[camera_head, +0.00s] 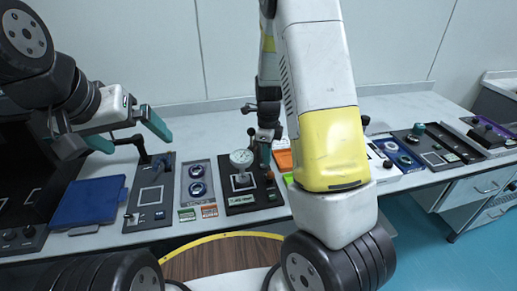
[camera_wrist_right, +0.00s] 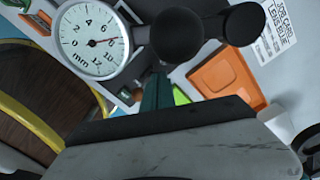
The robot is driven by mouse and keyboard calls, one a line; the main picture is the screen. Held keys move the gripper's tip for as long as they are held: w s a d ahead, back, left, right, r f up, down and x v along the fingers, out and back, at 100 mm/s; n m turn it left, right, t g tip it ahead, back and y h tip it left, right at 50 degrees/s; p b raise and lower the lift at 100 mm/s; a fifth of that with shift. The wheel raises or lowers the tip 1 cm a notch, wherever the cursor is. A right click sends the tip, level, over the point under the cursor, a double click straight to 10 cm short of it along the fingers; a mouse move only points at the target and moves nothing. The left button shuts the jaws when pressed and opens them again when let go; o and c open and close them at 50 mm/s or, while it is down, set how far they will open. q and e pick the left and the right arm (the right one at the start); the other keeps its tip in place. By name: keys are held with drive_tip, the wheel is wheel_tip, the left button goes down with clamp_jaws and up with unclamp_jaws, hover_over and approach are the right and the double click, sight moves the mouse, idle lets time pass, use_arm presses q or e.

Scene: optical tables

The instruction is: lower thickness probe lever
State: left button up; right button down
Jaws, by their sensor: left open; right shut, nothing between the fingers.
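The thickness probe has a round white dial gauge (camera_head: 241,158) on a black base plate (camera_head: 240,199) in the head view. Its dial, marked in mm (camera_wrist_right: 92,40), fills the upper left of the right wrist view. A dark round knob (camera_wrist_right: 178,36) shows just right of the dial and appears to be the lever's end; its height is hard to tell. My right gripper (camera_head: 265,155) is shut and empty, close beside the gauge on its right. Its teal fingers (camera_wrist_right: 157,92) point toward the knob; contact cannot be told. My left gripper (camera_head: 140,142) is open and empty above the left devices.
A blue case (camera_head: 88,203), a black lever device (camera_head: 151,195) and a panel with two blue knobs (camera_head: 198,180) stand left of the probe. An orange tray (camera_head: 284,160) is right of it, partly behind my right arm. More devices (camera_head: 438,145) line the table's right side.

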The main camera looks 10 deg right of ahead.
drive_tip(key=shift+w+r, duration=0.2)
drive_tip(key=shift+r, duration=0.95)
drive_tip(key=shift+w+r, duration=0.2)
drive_tip(key=shift+r, duration=0.95)
drive_tip(key=s+a+r+n+t+y, duration=0.1)
drive_tip(key=s+r+n+t, duration=0.1)
drive_tip(key=s+r+n, duration=0.5)
drive_tip(key=s+a+r+n+t+y, duration=0.1)
drive_tip(key=s+r+n+y, duration=0.15)
drive_tip(key=r+n, duration=0.45)
drive_tip(key=s+r+n+t, duration=0.1)
drive_tip(key=s+r+n, duration=0.2)
drive_tip(key=s+n, duration=0.2)
drive_tip(key=s+r+n+t+h, duration=0.1)
drive_tip(key=s+r+n+t, duration=0.1)
drive_tip(key=s+r+n, duration=0.2)
drive_tip(key=s+n, duration=0.1)
drive_tip(key=s, duration=0.2)
drive_tip(key=shift+s+a+r, duration=0.15)
drive_tip(key=shift+s+r, duration=0.1)
